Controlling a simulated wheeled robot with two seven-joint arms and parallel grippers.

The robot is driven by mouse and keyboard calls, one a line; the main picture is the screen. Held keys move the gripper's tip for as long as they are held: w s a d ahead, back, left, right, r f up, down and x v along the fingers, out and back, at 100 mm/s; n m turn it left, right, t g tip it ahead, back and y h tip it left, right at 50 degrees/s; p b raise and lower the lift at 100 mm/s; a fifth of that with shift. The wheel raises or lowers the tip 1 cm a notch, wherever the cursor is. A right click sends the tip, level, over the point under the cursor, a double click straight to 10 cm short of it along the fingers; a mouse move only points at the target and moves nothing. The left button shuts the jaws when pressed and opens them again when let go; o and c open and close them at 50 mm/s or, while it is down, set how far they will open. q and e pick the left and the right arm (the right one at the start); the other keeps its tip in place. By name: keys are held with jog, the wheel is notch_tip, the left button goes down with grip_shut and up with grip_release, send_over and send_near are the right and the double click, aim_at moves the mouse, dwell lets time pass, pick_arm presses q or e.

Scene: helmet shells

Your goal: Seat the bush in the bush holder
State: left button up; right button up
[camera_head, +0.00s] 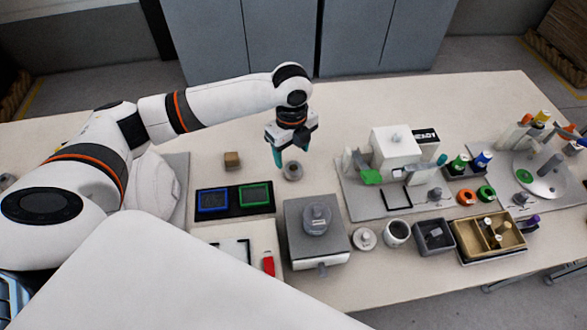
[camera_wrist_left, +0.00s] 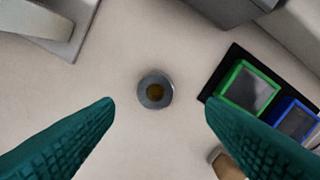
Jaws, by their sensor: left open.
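A small grey ring (camera_head: 292,171), round with a dark brownish centre, sits on the table; it also shows near the middle of the left wrist view (camera_wrist_left: 155,91). I cannot tell for sure whether it is the bush or the bush holder. My left gripper (camera_head: 291,158) is open above it, teal fingers pointing down. In the left wrist view the fingers stand apart on both sides of the ring, with nothing between them gripped. My right gripper is not in view.
A brown block (camera_head: 232,160) stands left of the ring. A black panel (camera_head: 234,212) with blue and green frames lies in front left. A grey box (camera_head: 318,247) with a round top is nearer. A grey board (camera_head: 360,200) with several parts is right.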

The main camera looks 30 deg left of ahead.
aim_at(295, 166)
pick_arm(q)
jog(key=f, duration=0.6)
jog(key=shift+w+d+f+p, duration=0.15)
jog(key=shift+d+f+p, duration=0.1)
jog(key=shift+p, duration=0.15)
jog(key=shift+c, duration=0.3)
jog(key=shift+r, duration=0.1)
jog(key=c, duration=1.2)
